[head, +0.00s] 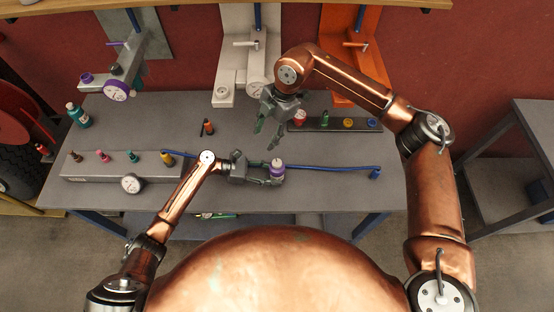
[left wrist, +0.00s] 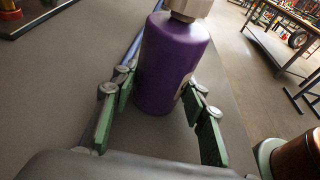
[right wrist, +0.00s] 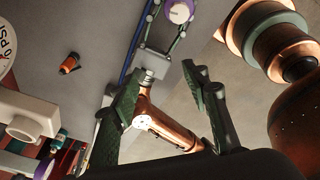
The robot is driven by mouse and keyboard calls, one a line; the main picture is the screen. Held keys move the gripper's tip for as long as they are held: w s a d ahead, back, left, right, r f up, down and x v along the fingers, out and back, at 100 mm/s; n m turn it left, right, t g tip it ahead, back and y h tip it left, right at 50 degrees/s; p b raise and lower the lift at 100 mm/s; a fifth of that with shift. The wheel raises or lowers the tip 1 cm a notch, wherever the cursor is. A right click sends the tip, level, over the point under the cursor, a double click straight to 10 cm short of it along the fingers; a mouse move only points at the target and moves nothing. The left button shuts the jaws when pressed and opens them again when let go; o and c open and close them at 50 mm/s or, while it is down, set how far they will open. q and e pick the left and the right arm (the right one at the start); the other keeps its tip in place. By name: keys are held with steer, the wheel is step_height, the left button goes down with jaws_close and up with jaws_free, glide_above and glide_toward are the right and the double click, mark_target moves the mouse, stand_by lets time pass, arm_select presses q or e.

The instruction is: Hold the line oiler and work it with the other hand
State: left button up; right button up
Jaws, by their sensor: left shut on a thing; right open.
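The line oiler, a purple cylinder with a pale top (head: 278,163), stands upright over the grey table near its front. My left gripper (head: 272,175) is shut around its body from the left. In the left wrist view the purple body (left wrist: 170,65) sits between the green finger pads, with a metallic neck at the frame's top edge. My right gripper (head: 266,138) is open and empty, above and slightly behind the oiler, fingers pointing down. In the right wrist view the oiler's round top (right wrist: 180,12) shows at the upper edge, apart from my open fingers (right wrist: 170,95).
A blue hose or bar (head: 330,167) runs along the table behind the oiler. A grey block with several coloured fittings (head: 95,170) and a round gauge (head: 132,184) lies left. A dark strip with coloured caps (head: 335,125) lies behind right.

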mark_target(277, 162)
steer(key=d+f+h, duration=0.1)
steer(key=f, duration=0.3)
steer(key=d+f+h, duration=0.1)
steer(key=f, duration=0.4)
steer(key=s+d+f+h, duration=0.1)
steer(key=f, duration=0.3)
steer(key=shift+d+f+t, duration=0.3)
steer(key=shift+f+t, duration=0.1)
steer(key=c, duration=1.2)
